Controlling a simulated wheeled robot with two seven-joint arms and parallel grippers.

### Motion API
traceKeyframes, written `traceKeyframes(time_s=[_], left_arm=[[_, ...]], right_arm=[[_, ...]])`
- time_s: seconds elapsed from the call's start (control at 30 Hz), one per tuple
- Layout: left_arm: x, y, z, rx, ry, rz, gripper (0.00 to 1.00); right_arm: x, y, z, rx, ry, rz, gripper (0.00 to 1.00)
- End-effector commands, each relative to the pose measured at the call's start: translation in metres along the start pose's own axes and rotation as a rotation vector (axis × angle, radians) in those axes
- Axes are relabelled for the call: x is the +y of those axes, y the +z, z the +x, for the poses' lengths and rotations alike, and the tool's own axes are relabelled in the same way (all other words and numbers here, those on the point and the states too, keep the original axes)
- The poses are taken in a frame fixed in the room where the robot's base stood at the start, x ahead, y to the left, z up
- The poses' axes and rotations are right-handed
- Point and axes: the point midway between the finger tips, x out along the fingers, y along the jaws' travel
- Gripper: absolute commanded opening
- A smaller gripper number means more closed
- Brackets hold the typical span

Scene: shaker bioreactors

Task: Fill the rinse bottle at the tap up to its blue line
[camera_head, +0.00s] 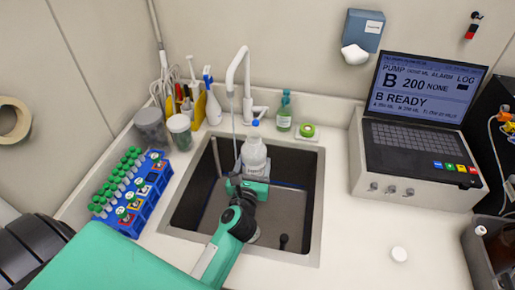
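The white rinse bottle (254,153) stands upright over the sink (290,222), just right of and below the white tap's spout (232,90). A thin vertical streak, apparently water, drops from the spout along the bottle's left side; I cannot tell whether any enters the bottle. My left gripper (248,184), on the green arm from the lower left, appears closed around the bottle's lower part, which it hides. The blue line and water level cannot be made out. My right gripper is not in view.
A blue rack (152,189) of green-capped tubes stands left of the sink. A pump console (416,130) stands right. The front right counter is mostly clear, with a small white cap (399,254).

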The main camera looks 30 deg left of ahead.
Motion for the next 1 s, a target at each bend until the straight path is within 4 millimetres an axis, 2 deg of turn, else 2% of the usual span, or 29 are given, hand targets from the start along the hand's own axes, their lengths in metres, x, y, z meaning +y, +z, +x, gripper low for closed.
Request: traceKeyframes(time_s=[0.27,1.0], left_arm=[[0.008,0.002,0.011,-0.003,0.0,0.001,0.33],[0.052,0.0,0.071,-0.002,0.0,0.002,0.33]], right_arm=[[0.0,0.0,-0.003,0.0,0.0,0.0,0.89],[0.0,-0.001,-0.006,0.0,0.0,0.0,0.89]])
